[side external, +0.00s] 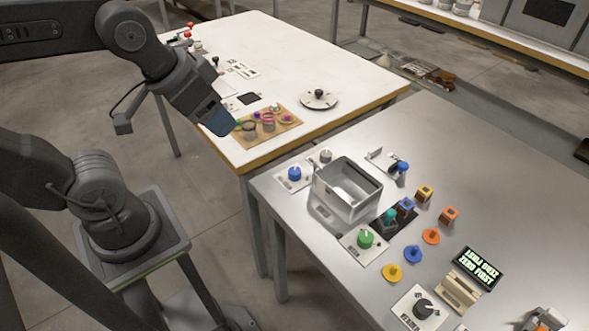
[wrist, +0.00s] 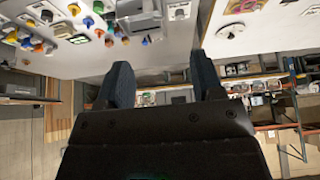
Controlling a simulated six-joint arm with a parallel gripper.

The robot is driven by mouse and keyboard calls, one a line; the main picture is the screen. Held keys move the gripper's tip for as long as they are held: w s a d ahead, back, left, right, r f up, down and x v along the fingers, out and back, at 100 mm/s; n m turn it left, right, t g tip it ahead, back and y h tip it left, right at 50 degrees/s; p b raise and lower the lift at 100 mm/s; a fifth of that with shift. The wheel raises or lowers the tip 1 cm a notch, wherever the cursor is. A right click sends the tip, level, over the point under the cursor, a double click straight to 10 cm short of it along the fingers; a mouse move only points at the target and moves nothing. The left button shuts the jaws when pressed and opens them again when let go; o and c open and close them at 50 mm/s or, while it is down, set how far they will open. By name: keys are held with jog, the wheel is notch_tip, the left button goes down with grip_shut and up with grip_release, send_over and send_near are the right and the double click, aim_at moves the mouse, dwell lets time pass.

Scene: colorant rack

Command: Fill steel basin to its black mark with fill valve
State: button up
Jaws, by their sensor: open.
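The steel basin (side external: 347,190) is an open-topped metal box at the left end of the metal table. A blue knob (side external: 294,174) on a pale plate is at its left, a grey knob (side external: 325,156) behind it, and a green knob (side external: 365,238) on a plate in front. I cannot tell which knob is the fill valve. The black mark and any water level are too small to make out. My gripper (side external: 222,122) is above the near edge of the white table, up and left of the basin, apart from it. In the wrist view its two fingers (wrist: 163,82) are spread and empty.
Blue, orange and yellow knobs (side external: 412,254) and small coloured blocks stand right of the basin. A small display (side external: 477,268) and a black dial (side external: 423,308) are near the front. The white table (side external: 290,60) holds a wooden board (side external: 285,128) with small jars and a round disc (side external: 319,100).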

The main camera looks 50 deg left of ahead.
dwell(0.4)
jog(key=n+g, duration=0.6)
jog(key=n, duration=0.1)
send_over(295, 170)
notch_tip(295, 170, down, 15)
notch_tip(295, 170, down, 14)
jog(key=shift+r, duration=0.15)
jog(key=shift+c, duration=0.2)
jog(key=c, duration=0.9)
jog(key=shift+m, duration=2.1)
